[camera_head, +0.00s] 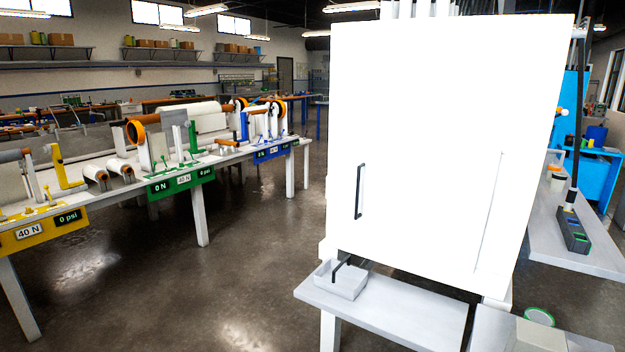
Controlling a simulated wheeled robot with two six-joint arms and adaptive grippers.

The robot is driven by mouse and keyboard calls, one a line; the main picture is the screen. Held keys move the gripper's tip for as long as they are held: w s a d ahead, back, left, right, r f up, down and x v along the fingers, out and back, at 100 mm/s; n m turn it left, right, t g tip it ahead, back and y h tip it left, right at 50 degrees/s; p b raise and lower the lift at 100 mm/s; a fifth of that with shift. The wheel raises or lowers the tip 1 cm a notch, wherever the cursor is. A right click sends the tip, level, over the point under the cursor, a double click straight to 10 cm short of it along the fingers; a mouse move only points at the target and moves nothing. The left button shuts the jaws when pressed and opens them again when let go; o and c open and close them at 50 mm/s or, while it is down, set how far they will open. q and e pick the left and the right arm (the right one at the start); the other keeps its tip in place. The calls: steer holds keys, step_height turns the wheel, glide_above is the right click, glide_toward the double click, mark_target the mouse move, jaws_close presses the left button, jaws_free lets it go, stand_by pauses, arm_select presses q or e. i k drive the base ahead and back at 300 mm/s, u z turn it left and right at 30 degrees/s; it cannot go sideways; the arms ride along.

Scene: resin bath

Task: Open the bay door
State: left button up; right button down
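A tall white cabinet (445,110) stands right of centre in the head view. A vertical black bar handle (359,191) is fixed on the left part of its front. The bright front looks flat and closed, and the door's outline is mostly washed out. A thin upright line (489,212) shows on the right part of the front; I cannot tell whether it is a door edge. Neither of my grippers shows in this view, and nothing is on the handle.
A grey shelf (390,308) juts out below the cabinet, with a small grey tray (340,283) and a black bar at its left end. A long bench (225,157) with coloured stations is on the left. A side table (560,235) is on the right. Floor (235,260) between is clear.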

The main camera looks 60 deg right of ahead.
mark_target(427, 199)
steer(key=i, duration=1.2)
steer(key=z, duration=4)
steer(key=i, duration=0.15)
steer(key=u, duration=0.35)
